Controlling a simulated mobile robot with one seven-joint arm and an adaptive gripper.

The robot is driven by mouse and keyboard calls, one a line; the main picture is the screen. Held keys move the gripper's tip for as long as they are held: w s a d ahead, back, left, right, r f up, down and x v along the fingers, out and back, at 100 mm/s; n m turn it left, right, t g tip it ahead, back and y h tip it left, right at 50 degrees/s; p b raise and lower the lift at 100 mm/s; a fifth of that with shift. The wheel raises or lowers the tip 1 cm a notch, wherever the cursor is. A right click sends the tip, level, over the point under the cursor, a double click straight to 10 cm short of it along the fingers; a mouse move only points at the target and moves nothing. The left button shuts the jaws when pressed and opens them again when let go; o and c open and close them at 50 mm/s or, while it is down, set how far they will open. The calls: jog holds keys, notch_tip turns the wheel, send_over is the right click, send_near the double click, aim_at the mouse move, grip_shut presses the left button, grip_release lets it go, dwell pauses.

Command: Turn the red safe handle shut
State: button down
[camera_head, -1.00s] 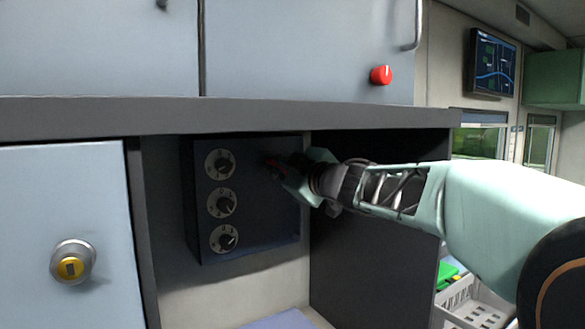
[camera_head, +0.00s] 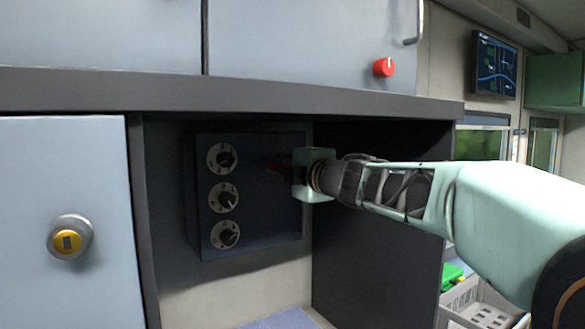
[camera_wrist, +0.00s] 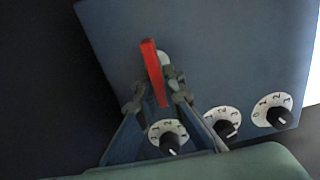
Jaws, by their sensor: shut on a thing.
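The dark blue safe (camera_head: 252,228) sits in the open shelf bay, with three numbered dials down its left side. Its red handle (camera_head: 277,166) is on the front at upper right, mostly hidden by my gripper in the head view. In the wrist view the red handle (camera_wrist: 153,70) stands out as a bar, slightly tilted, between my fingertips. My gripper (camera_wrist: 157,92) is closed on the handle. The safe's front (camera_wrist: 215,60) fills most of the wrist view, with the dials near its lower edge.
A dark shelf edge (camera_head: 240,96) runs just above the safe, and a dark side panel (camera_head: 375,240) stands close on the right. A grey door with a yellow lock (camera_head: 68,242) is at left. A red button (camera_head: 384,67) is above. A crate (camera_head: 485,305) is at lower right.

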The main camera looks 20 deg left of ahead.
dwell(0.4)
jog(key=c, duration=2)
grip_release()
jog(key=shift+c, duration=0.2)
jog(key=shift+d, duration=0.1)
jog(key=v, duration=0.7)
jog(key=shift+s+d, duration=0.1)
jog(key=shift+s, duration=0.05)
